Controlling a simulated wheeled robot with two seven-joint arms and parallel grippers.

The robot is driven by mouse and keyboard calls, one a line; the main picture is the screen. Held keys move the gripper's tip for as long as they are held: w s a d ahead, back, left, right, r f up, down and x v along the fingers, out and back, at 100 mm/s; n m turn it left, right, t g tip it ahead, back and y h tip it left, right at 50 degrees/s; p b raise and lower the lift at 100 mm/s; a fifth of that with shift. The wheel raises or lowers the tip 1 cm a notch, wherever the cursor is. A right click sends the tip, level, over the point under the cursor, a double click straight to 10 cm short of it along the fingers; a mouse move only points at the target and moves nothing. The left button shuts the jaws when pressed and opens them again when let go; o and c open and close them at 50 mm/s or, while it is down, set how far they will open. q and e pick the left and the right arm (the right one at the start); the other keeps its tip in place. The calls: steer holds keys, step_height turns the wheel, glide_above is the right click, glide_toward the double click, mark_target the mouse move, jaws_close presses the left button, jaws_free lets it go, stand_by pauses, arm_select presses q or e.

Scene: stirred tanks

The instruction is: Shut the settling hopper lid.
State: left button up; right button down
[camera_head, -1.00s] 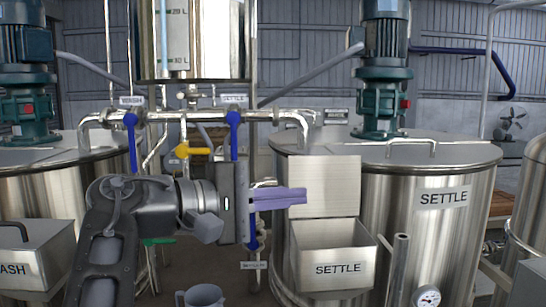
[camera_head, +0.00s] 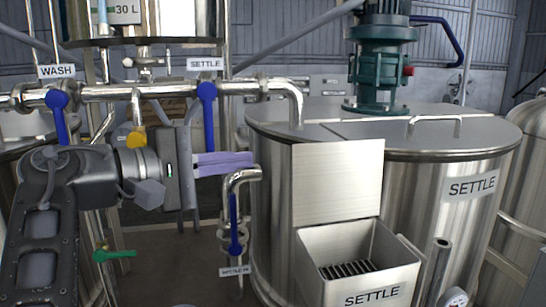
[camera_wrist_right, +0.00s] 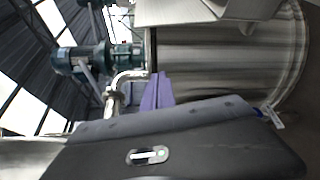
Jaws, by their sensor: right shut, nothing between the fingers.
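The settling hopper (camera_head: 372,295) is an open metal box marked SETTLE on the front of the settle tank, with a dark grate inside. Its lid (camera_head: 338,183) is a flat square plate standing upright at the back edge, so the hopper is open. My right gripper (camera_head: 240,163) has purple fingers, shut and empty, pointing right. In the picture its tips are left of the lid, with a gap between. In the right wrist view the fingers (camera_wrist_right: 158,92) point towards the tank side, and a pale metal box shape, probably the hopper, shows at the top edge. My left gripper is not in view.
The settle tank (camera_head: 435,190) stands behind the hopper, with a green motor (camera_head: 382,65) on top. A pipe (camera_head: 170,93) with blue-handled valves (camera_head: 208,115) runs behind my right arm. A bent pipe (camera_head: 243,177) is close to the fingertips. A grey tube (camera_head: 436,270) stands right of the hopper.

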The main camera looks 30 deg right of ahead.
mark_target(294, 157)
steer(key=d, duration=0.6)
steer(key=d+f+b, duration=0.1)
steer(key=d, duration=0.3)
steer(key=shift+w+d, duration=0.1)
steer(key=shift+w, duration=0.3)
steer(key=s, duration=0.1)
steer(key=s+a, duration=0.1)
steer(key=s+r, duration=0.1)
steer(key=shift+s+a+p, duration=0.2)
steer(key=shift+s+p, duration=0.15)
steer(key=shift+d, duration=0.1)
steer(key=shift+f, duration=0.1)
